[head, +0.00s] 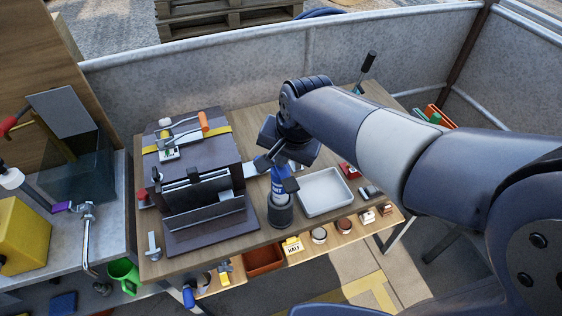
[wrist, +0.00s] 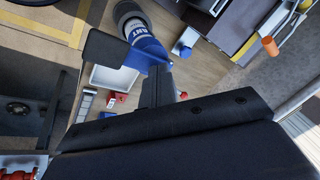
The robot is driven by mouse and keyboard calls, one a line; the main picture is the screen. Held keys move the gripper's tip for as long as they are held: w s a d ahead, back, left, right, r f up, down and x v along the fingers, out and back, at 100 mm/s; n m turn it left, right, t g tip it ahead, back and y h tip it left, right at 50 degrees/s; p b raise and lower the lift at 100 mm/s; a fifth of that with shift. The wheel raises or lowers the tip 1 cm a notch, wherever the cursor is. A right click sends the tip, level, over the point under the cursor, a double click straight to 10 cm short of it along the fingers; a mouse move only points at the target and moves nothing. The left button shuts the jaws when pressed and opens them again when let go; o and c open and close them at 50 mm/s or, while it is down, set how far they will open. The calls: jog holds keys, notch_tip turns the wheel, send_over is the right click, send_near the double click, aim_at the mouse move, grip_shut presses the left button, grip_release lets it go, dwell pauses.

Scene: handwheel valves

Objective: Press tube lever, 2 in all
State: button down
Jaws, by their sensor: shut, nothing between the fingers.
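A blue tube (head: 279,185) with white lettering stands upright in a dark round base (head: 280,212) on the wooden table. In the wrist view the blue tube (wrist: 146,46) is at top centre. My gripper (head: 275,164) is shut and empty, at the upper end of the tube and hiding part of it in the head view. In the wrist view the dark fingers (wrist: 157,80) reach close to the tube's blue end; I cannot tell whether they touch it. I cannot make out a separate lever on the tube.
A dark machine (head: 200,165) with an orange-handled clamp stands left of the tube. A white tray (head: 325,192) lies close on its right. Small red and grey parts lie beyond the tray. An orange bin (head: 264,260) is below the table's front edge. Grey panels enclose the back.

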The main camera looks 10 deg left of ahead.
jog(key=shift+w+a+r+p, duration=0.15)
jog(key=shift+w+r+p, duration=0.1)
jog(key=shift+r+p, duration=0.3)
jog(key=shift+w+a+r+p, duration=0.15)
jog(key=shift+w+r+p, duration=0.05)
jog(key=shift+r+p, duration=0.35)
jog(key=r+p, duration=0.1)
jog(key=w+r+p, duration=0.1)
jog(key=r, duration=0.1)
jog(key=w+a+r+p, duration=0.1)
jog(key=p, duration=0.1)
jog(key=shift+a+r, duration=0.1)
jog(key=shift+r, duration=0.15)
jog(key=shift+f, duration=0.15)
dwell(0.3)
jog(key=b, duration=0.1)
jog(key=f, duration=0.1)
jog(key=s+f+b, duration=0.1)
jog(key=shift+d+b, duration=0.25)
jog(key=shift+b, duration=0.05)
notch_tip(320, 180, up, 6)
jog(key=w+a+p, duration=0.1)
jog(key=w+p, duration=0.1)
jog(key=p, duration=0.3)
jog(key=shift+w+a+f, duration=0.15)
jog(key=shift+w, duration=0.05)
